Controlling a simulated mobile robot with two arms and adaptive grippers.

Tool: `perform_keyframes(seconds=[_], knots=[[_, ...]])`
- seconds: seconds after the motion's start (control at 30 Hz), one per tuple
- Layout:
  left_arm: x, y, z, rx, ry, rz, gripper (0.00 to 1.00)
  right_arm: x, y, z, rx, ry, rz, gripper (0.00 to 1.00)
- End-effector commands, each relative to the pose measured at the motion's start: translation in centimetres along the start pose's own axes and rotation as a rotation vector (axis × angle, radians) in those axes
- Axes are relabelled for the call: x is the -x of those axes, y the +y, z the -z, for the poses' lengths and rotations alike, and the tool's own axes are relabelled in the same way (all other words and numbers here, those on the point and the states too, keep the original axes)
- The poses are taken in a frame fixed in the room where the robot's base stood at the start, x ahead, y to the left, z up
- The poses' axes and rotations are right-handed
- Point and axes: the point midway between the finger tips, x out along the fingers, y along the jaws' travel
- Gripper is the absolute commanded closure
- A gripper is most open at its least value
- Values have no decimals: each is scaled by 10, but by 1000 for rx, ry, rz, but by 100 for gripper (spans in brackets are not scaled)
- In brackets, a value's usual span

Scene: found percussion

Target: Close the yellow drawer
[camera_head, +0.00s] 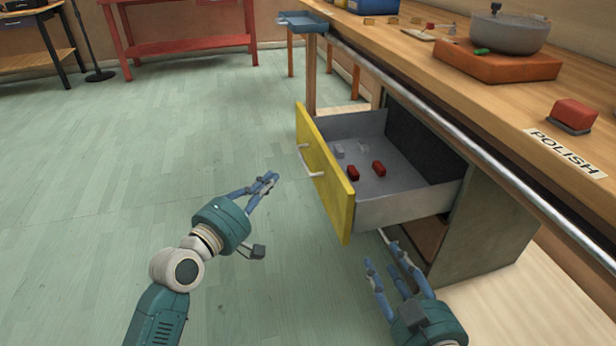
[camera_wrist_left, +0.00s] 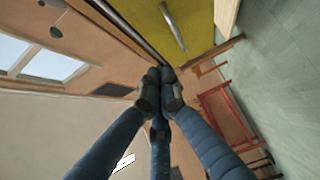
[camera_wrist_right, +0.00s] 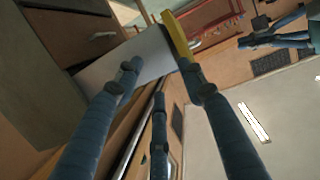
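The yellow drawer (camera_head: 335,190) is pulled well out from under the workbench. Its front has a pale handle (camera_head: 307,160), and small red and grey pieces lie inside. The front and handle also show at the top of the left wrist view (camera_wrist_left: 205,22). My left gripper (camera_head: 272,180) is to the left of the drawer front, apart from it, with its fingers together and nothing visible between them. My right gripper (camera_head: 385,255) is below and near the drawer's near side, fingers spread and empty. The drawer's edge shows between its fingers in the right wrist view (camera_wrist_right: 178,38).
The workbench (camera_head: 455,80) carries a grey pot (camera_head: 508,34) on an orange block, a red-topped block (camera_head: 574,114) and a POLISH label. A metal rail (camera_head: 440,125) runs along its front edge. Green floor (camera_head: 160,140) is clear to the left.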

Motion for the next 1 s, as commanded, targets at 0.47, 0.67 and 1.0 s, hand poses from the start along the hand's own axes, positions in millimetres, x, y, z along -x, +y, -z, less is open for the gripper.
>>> perform_keyframes(seconds=[0.47, 0.67, 1.0], knots=[[-49, 6, -2, 9, -6, -16, 100, 6, -8, 71, -5, 307, 18, 60], [-76, 6, -3, 8, -7, -14, 100, 21, -13, 112, -10, 501, 28, 60], [-114, 6, -18, 8, -7, -14, 100, 63, -19, 168, -23, 815, 45, 60]])
